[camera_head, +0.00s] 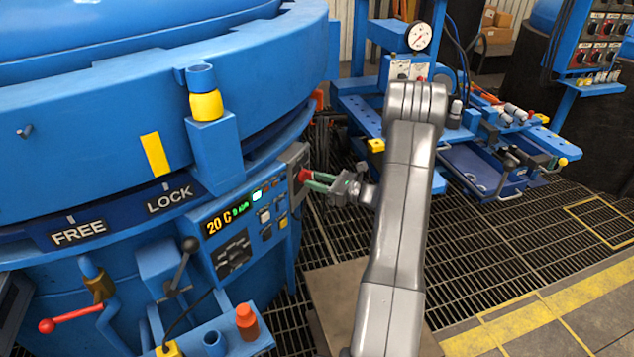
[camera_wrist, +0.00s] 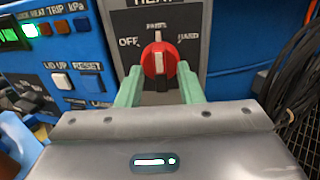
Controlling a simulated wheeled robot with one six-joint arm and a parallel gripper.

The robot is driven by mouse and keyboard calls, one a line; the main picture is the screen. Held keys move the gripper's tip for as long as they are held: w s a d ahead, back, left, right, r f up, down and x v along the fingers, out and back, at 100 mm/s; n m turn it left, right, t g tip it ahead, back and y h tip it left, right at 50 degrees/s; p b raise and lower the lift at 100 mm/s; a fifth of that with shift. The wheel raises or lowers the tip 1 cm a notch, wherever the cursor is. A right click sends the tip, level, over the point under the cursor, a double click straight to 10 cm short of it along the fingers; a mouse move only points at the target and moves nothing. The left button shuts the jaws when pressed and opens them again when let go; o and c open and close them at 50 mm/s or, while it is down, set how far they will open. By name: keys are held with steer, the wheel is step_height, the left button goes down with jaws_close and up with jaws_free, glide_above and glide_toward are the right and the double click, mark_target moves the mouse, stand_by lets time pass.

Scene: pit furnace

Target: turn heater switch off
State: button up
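The heater switch is a red round knob (camera_wrist: 159,60) on a grey panel (camera_wrist: 215,25) headed with a partly cut-off "HEAT" label. Labels read "OFF" at left, a small blurred word at top and "HARD" at right. The knob's white pointer mark points up to the middle label. My gripper (camera_wrist: 160,72) has its green fingers apart, one on each side of the knob. Their tips are very close to its edges; I cannot tell whether they touch. In the head view the red knob (camera_head: 305,175) sits at the tips of my gripper (camera_head: 316,181).
Left of the switch is a blue control panel (camera_head: 240,222) with a display reading about 20 C, lit indicators and buttons. The blue furnace lid (camera_head: 90,130) overhangs it. Black cables (camera_wrist: 292,75) hang at the right of the wrist view. Grating floor (camera_head: 480,250) lies open at right.

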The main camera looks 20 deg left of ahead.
steer(key=shift+a, duration=0.15)
steer(key=shift+c, duration=0.4)
jaws_close()
steer(key=shift+f+n+b, duration=0.1)
steer(key=shift+n+b, duration=0.2)
steer(key=shift+b, duration=0.15)
steer(key=n+b, duration=0.9)
steer(key=b, duration=0.1)
steer(key=shift+n, duration=0.3)
